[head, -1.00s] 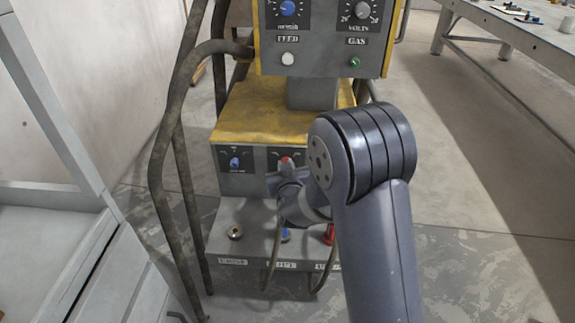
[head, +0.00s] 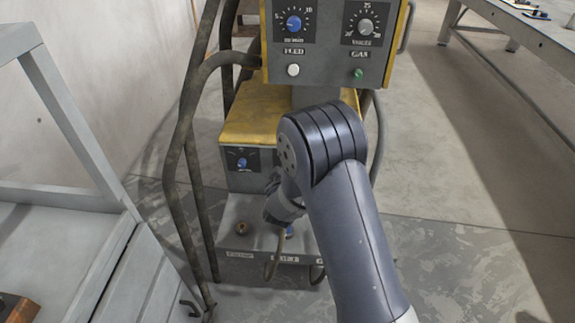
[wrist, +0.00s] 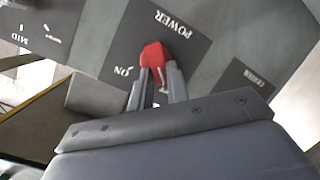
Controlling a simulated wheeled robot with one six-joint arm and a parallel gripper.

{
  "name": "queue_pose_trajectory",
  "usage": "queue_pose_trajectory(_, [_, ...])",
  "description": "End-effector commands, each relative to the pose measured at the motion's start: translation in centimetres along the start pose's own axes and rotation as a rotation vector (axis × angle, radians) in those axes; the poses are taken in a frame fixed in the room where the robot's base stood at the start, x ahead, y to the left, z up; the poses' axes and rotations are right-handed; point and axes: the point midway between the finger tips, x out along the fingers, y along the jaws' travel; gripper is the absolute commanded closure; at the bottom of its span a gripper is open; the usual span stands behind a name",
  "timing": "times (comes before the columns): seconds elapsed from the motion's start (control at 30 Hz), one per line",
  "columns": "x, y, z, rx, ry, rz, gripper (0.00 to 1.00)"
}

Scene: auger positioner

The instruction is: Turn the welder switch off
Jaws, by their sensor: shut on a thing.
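The welder (head: 250,118) stands ahead, a grey machine with a yellow top. Its red power switch (wrist: 155,54) shows in the wrist view on a dark panel marked POWER, whose lettering appears upside down. An ON label sits at the lower left of the switch, beside the left finger. My gripper (wrist: 157,76) is shut on the red switch, one finger on each side. A pale mark shows between the fingers. The switch's exact setting is partly hidden by the fingers. In the head view my arm hides the switch and the fingertips.
Above is a control box (head: 328,68) with a blue knob, a grey knob and two buttons. A smaller blue knob (head: 242,163) is on the lower panel. Hoses (head: 186,150) run down the left. A grey frame (head: 75,125) stands left, a table (head: 530,22) at upper right. Floor at right is clear.

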Motion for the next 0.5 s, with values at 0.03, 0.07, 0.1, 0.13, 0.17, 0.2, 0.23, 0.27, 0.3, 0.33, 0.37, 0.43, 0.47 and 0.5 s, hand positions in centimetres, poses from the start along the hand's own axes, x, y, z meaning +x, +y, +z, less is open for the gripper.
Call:
queue_pose_trajectory(0.03, [0.02,0.04,-0.14,-0.007,0.001,0.002,1.0])
queue_pose_trajectory(0.07, [0.03,0.03,-0.14,-0.009,0.001,0.003,1.0])
queue_pose_trajectory(0.1, [0.04,0.02,-0.13,-0.012,0.001,0.003,1.0])
queue_pose_trajectory(0.13, [0.04,0.01,-0.13,-0.013,0.0,0.004,1.0])
queue_pose_trajectory(0.17, [0.04,0.01,-0.13,-0.014,0.0,0.004,1.0])
queue_pose_trajectory(0.2, [0.05,0.01,-0.12,-0.015,0.0,0.004,1.0])
queue_pose_trajectory(0.23, [0.05,0.0,-0.12,-0.015,0.0,0.004,1.0])
queue_pose_trajectory(0.27, [0.05,0.0,-0.12,-0.015,0.0,0.004,1.0])
queue_pose_trajectory(0.3, [0.06,0.0,-0.12,-0.015,0.001,0.004,1.0])
queue_pose_trajectory(0.33, [0.06,0.0,-0.12,-0.015,0.001,0.004,1.0])
queue_pose_trajectory(0.37, [0.05,0.0,-0.13,-0.015,0.001,0.004,1.0])
queue_pose_trajectory(0.43, [0.06,0.0,-0.13,-0.015,0.001,0.004,1.0])
queue_pose_trajectory(0.47, [0.05,0.0,-0.13,-0.015,0.001,0.004,1.0])
queue_pose_trajectory(0.5, [0.05,0.0,-0.13,-0.014,0.001,0.004,0.81])
